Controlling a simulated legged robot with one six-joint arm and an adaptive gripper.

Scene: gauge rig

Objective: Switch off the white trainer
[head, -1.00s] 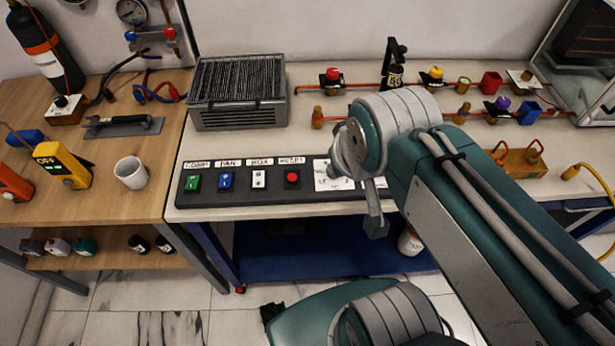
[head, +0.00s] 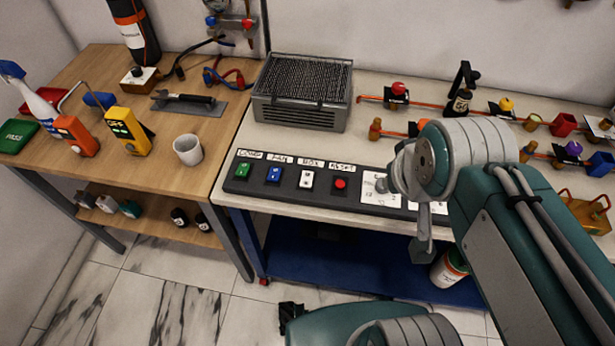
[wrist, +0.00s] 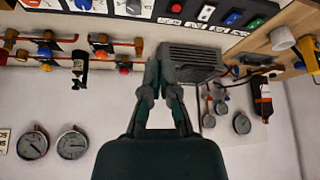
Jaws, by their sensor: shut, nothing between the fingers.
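No thing is clearly marked as a white trainer. A black switch strip (head: 330,194) on the white bench carries a green switch (head: 242,170), a blue switch (head: 274,174), a white switch (head: 306,180) and a red button (head: 340,184), with labels above them. The white switch also shows at the top of the wrist view (wrist: 206,13). My gripper (wrist: 163,64) is shut and empty in the wrist view, its tips in front of the grey grille box. In the head view my arm covers the strip's right end, and I cannot make out the fingertips.
The grille box (head: 300,108) stands behind the strip. Valves and red pipes line the bench's right side. Floor in front is clear at left.

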